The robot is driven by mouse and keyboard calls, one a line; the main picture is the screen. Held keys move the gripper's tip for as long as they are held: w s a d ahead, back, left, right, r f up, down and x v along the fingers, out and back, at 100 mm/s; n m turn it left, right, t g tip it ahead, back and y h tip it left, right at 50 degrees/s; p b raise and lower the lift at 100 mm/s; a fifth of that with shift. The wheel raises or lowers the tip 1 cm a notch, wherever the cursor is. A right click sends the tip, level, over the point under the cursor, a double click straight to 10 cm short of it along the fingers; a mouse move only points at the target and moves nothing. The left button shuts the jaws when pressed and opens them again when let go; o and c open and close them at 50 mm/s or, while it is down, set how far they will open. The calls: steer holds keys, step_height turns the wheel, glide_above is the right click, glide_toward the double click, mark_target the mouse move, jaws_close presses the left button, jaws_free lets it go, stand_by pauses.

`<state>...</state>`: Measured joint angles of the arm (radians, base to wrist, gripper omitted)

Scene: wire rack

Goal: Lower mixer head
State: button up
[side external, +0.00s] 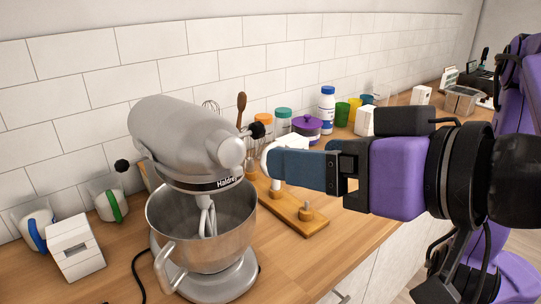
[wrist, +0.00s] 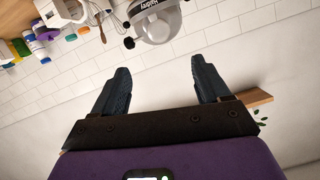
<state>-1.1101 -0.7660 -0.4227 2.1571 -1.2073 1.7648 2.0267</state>
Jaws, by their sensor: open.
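The silver stand mixer has a rounded head (side external: 185,140) above a steel bowl (side external: 205,225). The beater (side external: 206,215) hangs from the head, its lower part within the bowl. A gap shows between head and bowl rim; the exact tilt is hard to tell. A black knob (side external: 257,130) sticks out on the head's right side. My gripper (side external: 273,164) is right of the head, fingers pointing at it, apparently apart from it. In the wrist view my gripper (wrist: 160,66) is open and empty, with part of the mixer (wrist: 155,22) beyond the fingertips at the top edge.
A wooden board with pegs (side external: 295,208) lies right of the mixer. Jars, a purple pot (side external: 307,128), a white bottle (side external: 327,108) and cups line the tiled wall. A white box (side external: 75,245) and measuring cups stand at left. Free air lies above the mixer.

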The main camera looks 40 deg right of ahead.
mark_target(234, 152)
steer(key=shift+g, duration=0.4)
steer(key=x, duration=1.5)
steer(key=shift+w+r, duration=0.2)
steer(key=shift+r, duration=0.05)
jaws_close()
steer(key=shift+t, duration=0.7)
steer(key=shift+s+d+f, duration=0.1)
steer(key=shift+s+f, duration=0.15)
steer(key=shift+f, duration=0.5)
steer(key=shift+s+a+f, duration=0.1)
steer(key=shift+s+f, duration=0.1)
steer(key=shift+f, duration=0.5)
steer(key=shift+s+d+f, duration=0.1)
steer(key=shift+s+f, duration=0.15)
steer(key=shift+f, duration=0.5)
jaws_free()
